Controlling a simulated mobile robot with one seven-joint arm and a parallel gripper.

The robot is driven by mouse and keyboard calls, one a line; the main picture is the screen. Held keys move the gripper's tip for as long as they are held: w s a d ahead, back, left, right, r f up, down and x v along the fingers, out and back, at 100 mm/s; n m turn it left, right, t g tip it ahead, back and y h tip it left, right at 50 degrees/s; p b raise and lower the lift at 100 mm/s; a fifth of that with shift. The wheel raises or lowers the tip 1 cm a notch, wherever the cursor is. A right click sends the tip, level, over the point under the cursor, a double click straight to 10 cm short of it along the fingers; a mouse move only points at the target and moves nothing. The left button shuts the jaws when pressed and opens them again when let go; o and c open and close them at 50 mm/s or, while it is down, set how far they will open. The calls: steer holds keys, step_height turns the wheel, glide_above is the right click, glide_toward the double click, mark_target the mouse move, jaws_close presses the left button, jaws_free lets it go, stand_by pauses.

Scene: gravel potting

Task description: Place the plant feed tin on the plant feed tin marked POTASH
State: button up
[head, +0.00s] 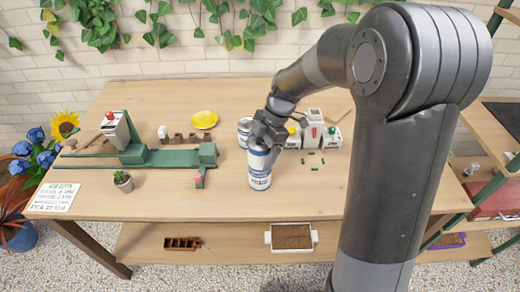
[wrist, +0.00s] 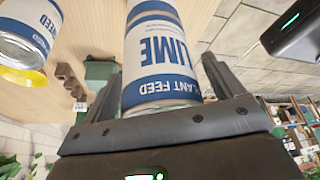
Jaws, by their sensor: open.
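A white and blue plant feed tin (head: 260,172) stands upright near the front middle of the bench. In the wrist view this tin (wrist: 155,55) reads LIME and PLANT FEED, upside down. My gripper (head: 268,140) is at the tin's upper part, and hides some of it. Its open fingers (wrist: 160,85) are on either side of the tin; I cannot tell whether they touch it. A second blue and white tin (head: 244,127) stands behind and to the left. In the wrist view that tin (wrist: 30,35) shows FEED, but its full marking is not readable. No POTASH marking is readable.
White boxes (head: 313,130) stand behind and to the right. Bare bench lies around the front tin.

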steer(key=v, duration=1.2)
steer(key=s+d+r+m+t+h, duration=0.2)
steer(key=s+d+m, duration=0.3)
steer(key=s+m, duration=0.6)
steer(key=s+d+r+m+t+h, duration=0.2)
steer(key=s+d+m+t, duration=0.3)
steer(key=s+m, duration=0.6)
steer(key=shift+s+r+m+t, duration=0.3)
steer(key=shift+r+m, duration=0.1)
steer(key=shift+m, duration=0.3)
